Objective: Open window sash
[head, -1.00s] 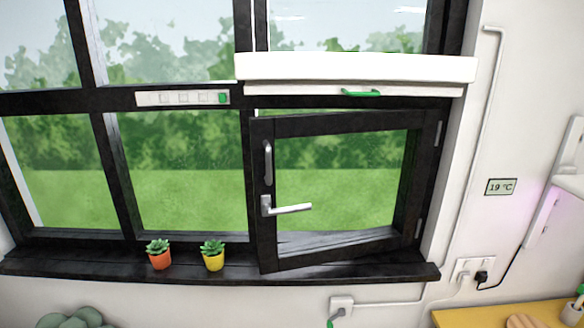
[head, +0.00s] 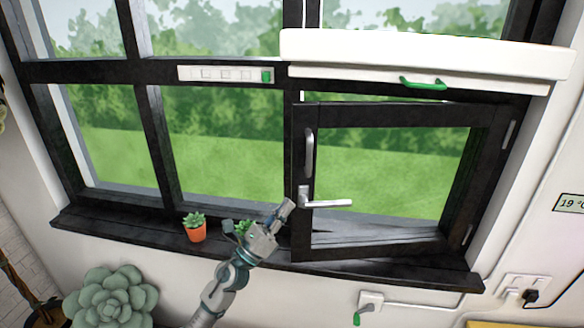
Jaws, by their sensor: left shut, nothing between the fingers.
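The window sash (head: 391,113) is a black frame hinged on its right side. Its left edge stands slightly out from the fixed frame, so it is a little ajar. A silver lever handle (head: 328,203) on its left stile points right, level. A silver vertical pull bar (head: 309,152) sits above the lever. My left gripper (head: 287,208) is shut and empty, in front of the sill, just left of the lever and apart from it as far as I can tell. My right gripper is not in view.
An orange pot with a succulent (head: 196,230) stands on the black sill (head: 110,222). A second succulent (head: 240,228) is partly hidden behind my left gripper. A white blind box (head: 430,58) with a green handle (head: 423,84) hangs above the sash. A large succulent (head: 110,296) is at lower left.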

